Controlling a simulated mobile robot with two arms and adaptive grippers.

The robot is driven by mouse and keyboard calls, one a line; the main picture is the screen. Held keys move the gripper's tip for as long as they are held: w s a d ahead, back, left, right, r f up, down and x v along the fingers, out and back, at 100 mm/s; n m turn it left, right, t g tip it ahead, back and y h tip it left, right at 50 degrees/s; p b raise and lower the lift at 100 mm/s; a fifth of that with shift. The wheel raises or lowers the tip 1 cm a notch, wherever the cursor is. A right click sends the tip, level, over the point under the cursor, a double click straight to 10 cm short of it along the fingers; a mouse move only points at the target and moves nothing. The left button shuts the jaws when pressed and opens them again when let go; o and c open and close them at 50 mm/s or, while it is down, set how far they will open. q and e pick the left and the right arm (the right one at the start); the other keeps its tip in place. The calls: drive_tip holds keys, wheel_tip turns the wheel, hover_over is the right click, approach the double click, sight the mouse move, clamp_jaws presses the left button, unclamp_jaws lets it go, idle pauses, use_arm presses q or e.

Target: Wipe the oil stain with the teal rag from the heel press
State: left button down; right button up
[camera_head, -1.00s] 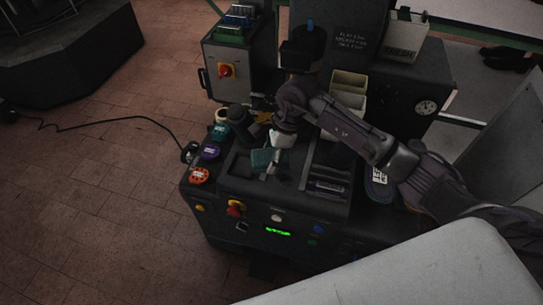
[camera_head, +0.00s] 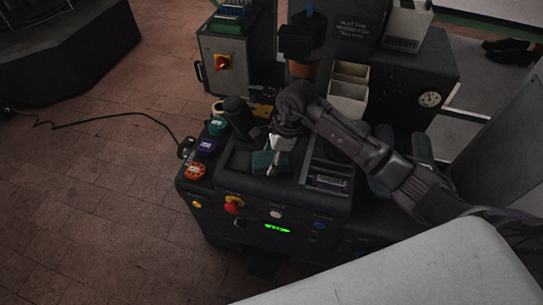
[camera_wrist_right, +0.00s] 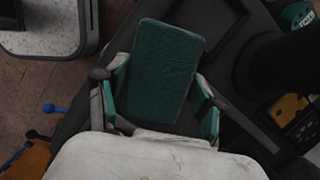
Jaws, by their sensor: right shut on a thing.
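The teal rag (camera_head: 262,160) is in my right gripper (camera_head: 272,164), over the recessed top of the dark heel press (camera_head: 232,187). In the right wrist view the rag (camera_wrist_right: 168,68) is a flat, rounded rectangle standing out between the two teal-padded fingers of the right gripper (camera_wrist_right: 158,98). The fingers are shut on its near end. I cannot tell whether the rag touches the surface under it. I cannot make out the oil stain in either view. My left gripper is not in view.
A thick black cylinder (camera_head: 238,115) stands close left of the gripper. Several coloured round containers (camera_head: 196,171) line the press's left edge. A tray with a purple item (camera_head: 328,181) lies right of the rag. Pale open bins (camera_head: 348,92) stand behind. The floor at left is mostly clear.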

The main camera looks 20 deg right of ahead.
drive_tip(key=shift+f+b, duration=0.6)
drive_tip(key=shift+f, duration=0.05)
idle(0.3)
